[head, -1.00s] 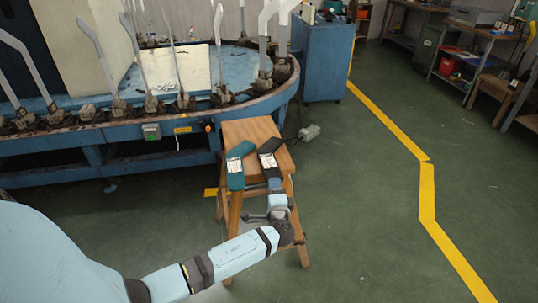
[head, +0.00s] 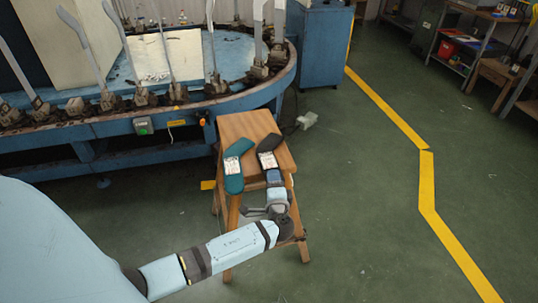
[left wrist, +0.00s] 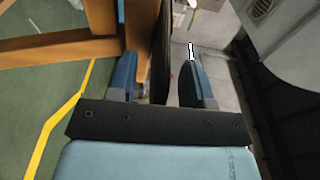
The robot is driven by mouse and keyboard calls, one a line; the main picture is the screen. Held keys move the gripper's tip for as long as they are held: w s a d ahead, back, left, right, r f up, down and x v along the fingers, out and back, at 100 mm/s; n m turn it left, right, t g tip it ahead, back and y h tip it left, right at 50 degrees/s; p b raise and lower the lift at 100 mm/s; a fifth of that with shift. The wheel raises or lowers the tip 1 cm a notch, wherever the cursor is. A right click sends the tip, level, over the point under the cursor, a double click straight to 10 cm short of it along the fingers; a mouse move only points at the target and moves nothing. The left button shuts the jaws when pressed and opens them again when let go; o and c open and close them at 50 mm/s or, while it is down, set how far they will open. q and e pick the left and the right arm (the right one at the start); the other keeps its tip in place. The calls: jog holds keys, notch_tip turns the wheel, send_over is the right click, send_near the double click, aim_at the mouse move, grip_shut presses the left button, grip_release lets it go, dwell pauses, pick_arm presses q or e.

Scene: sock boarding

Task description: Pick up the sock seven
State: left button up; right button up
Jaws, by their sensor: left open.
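Two socks lie on a wooden stool in the head view: a teal sock (head: 233,172) on the left and a black sock (head: 268,152) on the right. Each bears a white printed label, too small to read. My left gripper (head: 273,178) is at the near end of the black sock, covering that end. In the left wrist view my left gripper (left wrist: 161,78) is open, its two blue fingers apart, with the dark edge of the black sock (left wrist: 160,45) between them. Contact with the fingers cannot be told. My right gripper is not in view.
The wooden stool (head: 245,125) stands close to a blue round machine (head: 215,106) with several upright grey sock forms. A blue cabinet (head: 322,45) is behind.

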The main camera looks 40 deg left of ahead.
pick_arm(q)
jog(key=c, duration=0.8)
